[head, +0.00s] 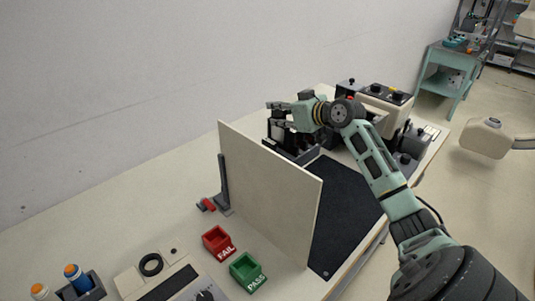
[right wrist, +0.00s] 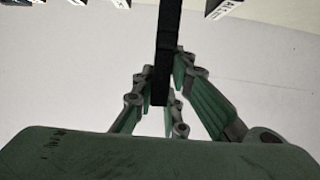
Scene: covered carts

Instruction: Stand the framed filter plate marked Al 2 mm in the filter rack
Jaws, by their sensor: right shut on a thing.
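My right gripper (head: 274,114) reaches in above the far side of the upright beige panel. In the right wrist view its fingers (right wrist: 168,88) are shut on a thin black framed plate (right wrist: 163,60), seen edge-on as a dark upright strip. Its marking cannot be read. In the head view a dark rack-like holder (head: 300,153) with dark upright pieces stands below the gripper, partly hidden by the panel and gripper. Whether the held plate touches it cannot be told. My left gripper is out of view.
The tall beige panel (head: 265,195) stands across the table beside a black mat (head: 345,205). Red FAIL (head: 217,240) and green PASS (head: 246,270) bins stand in front. A beige machine (head: 388,105) is right of the gripper. White labels (right wrist: 224,7) edge the wrist view's top.

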